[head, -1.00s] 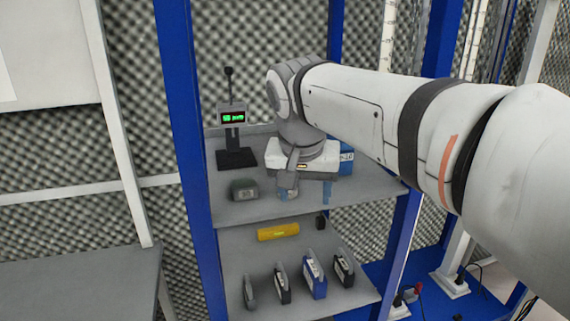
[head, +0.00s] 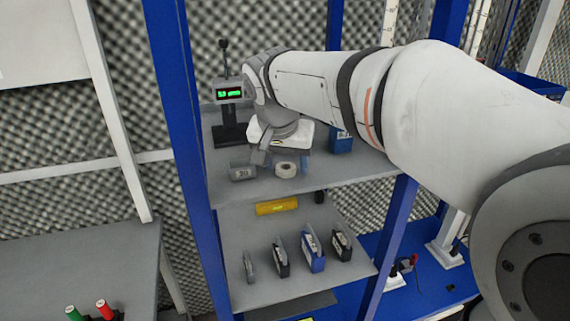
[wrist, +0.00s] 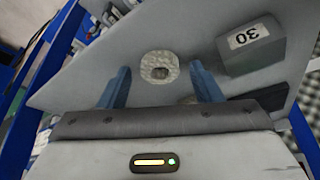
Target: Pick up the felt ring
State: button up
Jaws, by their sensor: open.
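The felt ring (head: 284,173) is a small pale, thick ring lying flat on the grey upper shelf. It also shows in the wrist view (wrist: 160,56), its hole facing the camera. My gripper (wrist: 161,68) is open and empty. In the wrist view its two blue fingers stand apart, one to each side of the ring and nearer the camera, with clear gaps to it. In the head view my wrist hangs just behind the ring.
A dark grey block marked 30 (wrist: 251,46) stands close beside the ring, left of it in the head view (head: 242,172). A display stand (head: 229,115) and a blue box (head: 341,141) are further back. Blue posts (head: 178,120) frame the shelf.

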jog(key=shift+c, duration=0.6)
jog(key=c, duration=0.9)
jog(key=shift+c, duration=0.2)
